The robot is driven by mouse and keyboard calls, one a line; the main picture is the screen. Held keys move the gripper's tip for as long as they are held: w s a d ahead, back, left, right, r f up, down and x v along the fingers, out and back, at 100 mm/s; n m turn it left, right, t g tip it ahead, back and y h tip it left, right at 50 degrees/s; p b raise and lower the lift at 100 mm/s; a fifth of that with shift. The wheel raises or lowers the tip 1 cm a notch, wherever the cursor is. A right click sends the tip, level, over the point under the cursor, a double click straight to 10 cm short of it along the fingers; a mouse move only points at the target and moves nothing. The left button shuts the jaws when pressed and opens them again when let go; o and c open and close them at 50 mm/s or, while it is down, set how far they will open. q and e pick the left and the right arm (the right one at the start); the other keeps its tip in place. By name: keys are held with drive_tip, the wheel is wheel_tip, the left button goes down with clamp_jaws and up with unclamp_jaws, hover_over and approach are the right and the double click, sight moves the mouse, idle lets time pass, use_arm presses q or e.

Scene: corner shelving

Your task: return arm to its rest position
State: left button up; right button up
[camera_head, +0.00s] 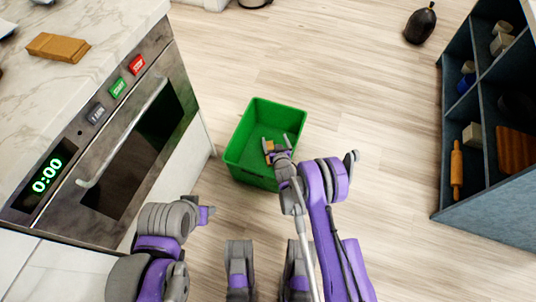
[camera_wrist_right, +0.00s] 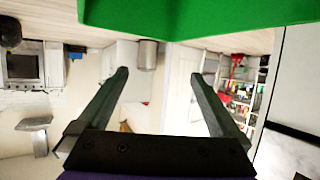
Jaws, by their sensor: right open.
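My right arm reaches forward from the bottom of the head view. Its right gripper (camera_head: 276,143) is over the green bin (camera_head: 249,128) on the floor. I cannot tell how far it dips inside. Small tan items (camera_head: 268,150) show in the bin by the fingers. In the right wrist view the gripper (camera_wrist_right: 160,76) is open, with nothing between its fingers. Green plastic (camera_wrist_right: 200,14) fills the top of that view. My left arm (camera_head: 160,225) is folded at the lower left of the head view. Its gripper cannot be made out.
An oven (camera_head: 115,130) with a bar handle stands at the left under a marble counter (camera_head: 85,20). A wooden block (camera_head: 57,47) lies on the counter. A dark blue shelf (camera_head: 490,185) stands at the right. A black vase (camera_head: 420,24) is at the back. The floor between is clear.

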use_arm(q)
drive_tip(key=shift+s, duration=0.4)
use_arm(e)
drive_tip(key=shift+s+r, duration=0.15)
drive_tip(key=shift+s, duration=0.25)
